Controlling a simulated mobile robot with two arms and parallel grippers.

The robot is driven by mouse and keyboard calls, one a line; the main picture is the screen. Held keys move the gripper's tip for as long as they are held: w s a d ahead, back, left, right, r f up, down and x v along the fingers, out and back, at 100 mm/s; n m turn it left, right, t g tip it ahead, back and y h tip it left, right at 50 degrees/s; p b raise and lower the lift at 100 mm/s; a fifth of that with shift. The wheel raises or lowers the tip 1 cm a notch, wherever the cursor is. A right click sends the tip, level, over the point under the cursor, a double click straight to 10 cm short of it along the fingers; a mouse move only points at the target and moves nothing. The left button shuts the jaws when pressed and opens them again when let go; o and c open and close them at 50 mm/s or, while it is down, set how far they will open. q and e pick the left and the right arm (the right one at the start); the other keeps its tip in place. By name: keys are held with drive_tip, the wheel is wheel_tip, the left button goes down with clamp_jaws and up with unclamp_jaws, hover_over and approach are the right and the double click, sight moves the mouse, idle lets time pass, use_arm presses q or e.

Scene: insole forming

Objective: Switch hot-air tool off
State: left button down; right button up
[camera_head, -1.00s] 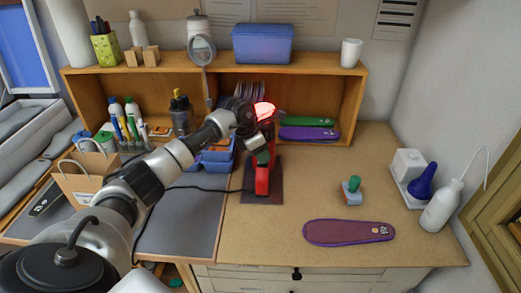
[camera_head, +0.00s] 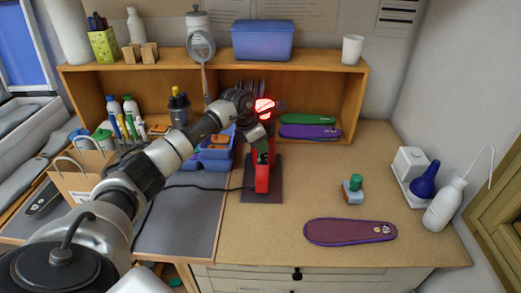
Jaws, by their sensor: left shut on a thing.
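The hot-air tool (camera_head: 262,178) is red and stands upright on a dark mat (camera_head: 278,190) at the middle back of the bench. Its top glows red. My left arm reaches in from the lower left, and my left gripper (camera_head: 262,138) is at the tool's upper part, shut on it. The gripper's wrist covers part of the tool, and the switch cannot be made out. My right gripper is out of view.
A purple insole (camera_head: 350,232) lies on the front right of the bench, with a green-topped block (camera_head: 353,190) behind it. White bottles stand at the right edge. The shelf (camera_head: 340,105) is behind the tool. A black cable (camera_head: 200,187) runs left.

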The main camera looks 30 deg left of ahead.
use_arm(q)
drive_tip(key=shift+w, duration=0.15)
drive_tip(key=c, duration=1.1)
unclamp_jaws()
drive_tip(key=shift+o, duration=0.2)
drive_tip(key=b+v, duration=0.2)
drive_tip(key=v, duration=0.9)
drive_tip(key=shift+b, duration=0.35)
drive_tip(key=shift+f, duration=0.1)
